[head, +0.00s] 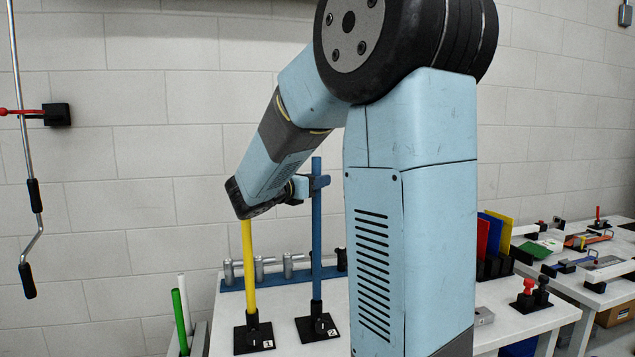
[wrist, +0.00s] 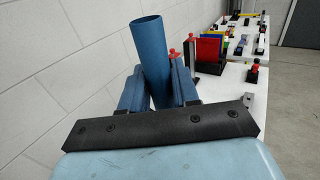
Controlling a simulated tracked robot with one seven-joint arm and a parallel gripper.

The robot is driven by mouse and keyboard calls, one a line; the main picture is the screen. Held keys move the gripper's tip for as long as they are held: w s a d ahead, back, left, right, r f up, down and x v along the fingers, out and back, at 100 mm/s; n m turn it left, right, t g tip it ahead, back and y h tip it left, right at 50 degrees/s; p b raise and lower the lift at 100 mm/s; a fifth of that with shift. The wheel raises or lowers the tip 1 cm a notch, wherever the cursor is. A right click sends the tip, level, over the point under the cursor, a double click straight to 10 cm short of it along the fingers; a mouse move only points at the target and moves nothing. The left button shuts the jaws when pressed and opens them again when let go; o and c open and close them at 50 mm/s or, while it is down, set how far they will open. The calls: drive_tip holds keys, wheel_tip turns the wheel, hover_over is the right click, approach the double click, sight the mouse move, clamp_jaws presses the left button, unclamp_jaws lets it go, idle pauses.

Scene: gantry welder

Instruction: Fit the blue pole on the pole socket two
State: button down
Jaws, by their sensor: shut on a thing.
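The blue pole (head: 317,240) stands upright over pole socket two (head: 318,328), a black base with a label "2" on the white table. Its lower end meets the socket's black collar; I cannot tell how deep it sits. My gripper (head: 320,182) is shut on the blue pole near its top. In the wrist view the blue pole (wrist: 152,50) rises between the two blue fingers of my gripper (wrist: 158,88), its open top end showing. The sockets are hidden in the wrist view.
A yellow pole (head: 248,265) stands in socket one (head: 254,338), just left of socket two. A blue rack with grey cylinders (head: 289,268) lies behind. Green (head: 180,320) and white (head: 185,300) poles stand at the left. Coloured panels (head: 494,235) stand at the right.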

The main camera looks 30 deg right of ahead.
sight(313, 216)
drive_tip(key=shift+f, duration=0.1)
idle(0.4)
drive_tip(key=shift+a+f, duration=0.1)
drive_tip(key=shift+f, duration=4.45)
drive_tip(key=c, duration=0.8)
unclamp_jaws()
drive_tip(key=shift+o, duration=0.2)
